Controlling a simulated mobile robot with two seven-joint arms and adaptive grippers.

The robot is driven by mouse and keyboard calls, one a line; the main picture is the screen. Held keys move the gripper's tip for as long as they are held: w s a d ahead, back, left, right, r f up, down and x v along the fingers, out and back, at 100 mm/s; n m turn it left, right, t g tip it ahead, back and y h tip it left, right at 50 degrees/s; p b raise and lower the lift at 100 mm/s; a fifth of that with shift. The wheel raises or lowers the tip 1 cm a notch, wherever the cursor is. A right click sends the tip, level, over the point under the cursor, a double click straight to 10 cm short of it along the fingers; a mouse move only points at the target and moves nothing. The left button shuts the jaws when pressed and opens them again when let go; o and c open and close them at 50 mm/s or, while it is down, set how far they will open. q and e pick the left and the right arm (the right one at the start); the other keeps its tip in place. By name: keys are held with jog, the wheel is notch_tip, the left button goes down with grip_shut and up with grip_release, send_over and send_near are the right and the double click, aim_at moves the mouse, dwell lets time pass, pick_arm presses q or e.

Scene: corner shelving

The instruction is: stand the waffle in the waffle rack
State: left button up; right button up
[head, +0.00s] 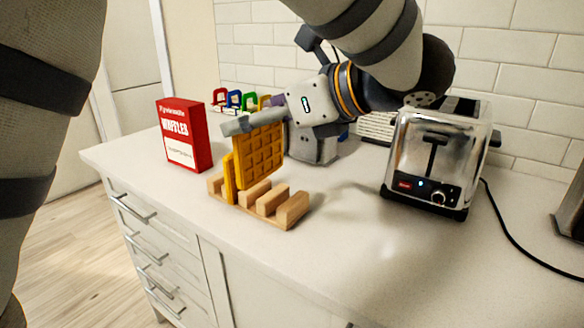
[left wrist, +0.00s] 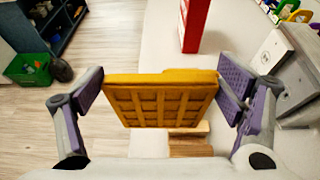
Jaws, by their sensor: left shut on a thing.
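The golden waffle (head: 262,157) is upright, its grid face toward the head camera. My left gripper (head: 258,122) is shut on its upper part. In the left wrist view the waffle (left wrist: 160,102) fills the space between the purple-padded fingers (left wrist: 160,90). The wooden waffle rack (head: 292,209) is below it on the counter, and its slats (left wrist: 190,149) also show in the left wrist view. A narrow yellow slab (head: 228,178), probably another waffle edge-on, stands at the rack's left part. I cannot tell whether the held waffle touches the rack. My right gripper is not in view.
A red waffle box (head: 180,137) stands left of the rack. A chrome toaster (head: 425,150) with a black cord is at the right. A coloured rack (head: 240,99) and a grey boxy thing (head: 313,148) are behind. The counter between rack and toaster is clear.

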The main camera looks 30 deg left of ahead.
aim_at(283, 161)
pick_arm(q)
jog(key=w+f, duration=0.5)
jog(key=shift+d+f, duration=0.2)
jog(key=shift+f, duration=0.1)
jog(key=shift+c, duration=0.2)
jog(key=shift+w+f, duration=0.15)
jog(key=shift+f, duration=0.75)
jog(key=shift+w+f, duration=0.1)
jog(key=shift+f, duration=0.8)
jog(key=shift+f, duration=0.2)
jog(key=o, duration=0.9)
jog(key=shift+r, duration=0.1)
